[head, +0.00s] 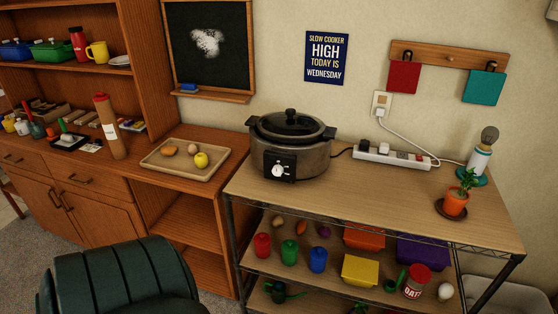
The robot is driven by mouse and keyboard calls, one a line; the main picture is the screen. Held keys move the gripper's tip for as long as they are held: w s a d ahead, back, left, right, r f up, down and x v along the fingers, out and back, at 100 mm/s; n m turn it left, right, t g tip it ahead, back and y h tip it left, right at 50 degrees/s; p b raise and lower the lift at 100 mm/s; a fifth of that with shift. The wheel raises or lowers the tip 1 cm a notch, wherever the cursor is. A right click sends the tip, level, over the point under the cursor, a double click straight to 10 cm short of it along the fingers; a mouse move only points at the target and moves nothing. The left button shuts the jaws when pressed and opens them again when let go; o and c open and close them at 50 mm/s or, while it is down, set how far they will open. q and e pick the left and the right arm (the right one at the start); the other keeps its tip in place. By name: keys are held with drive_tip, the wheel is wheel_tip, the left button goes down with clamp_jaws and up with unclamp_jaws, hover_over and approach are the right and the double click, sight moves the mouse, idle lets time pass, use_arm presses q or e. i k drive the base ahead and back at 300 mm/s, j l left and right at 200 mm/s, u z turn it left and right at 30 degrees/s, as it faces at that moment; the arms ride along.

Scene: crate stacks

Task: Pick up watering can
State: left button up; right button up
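A small dark green object with a spout-like part, which looks like the watering can (279,292), sits on the bottom shelf of the wire rack at the left. The shelf above partly shades it and its details are hard to make out. Neither of my grippers shows in the head view.
The rack's wooden top (375,215) holds a slow cooker (291,150), a power strip (391,158) and a potted plant (456,202). Colored jars and boxes fill the middle shelf. A green chair (120,279) stands at the lower left, before the wooden cabinet (90,205).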

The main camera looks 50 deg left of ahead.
sight(278, 294)
drive_tip(key=i, duration=0.5)
drive_tip(key=u, duration=1.9)
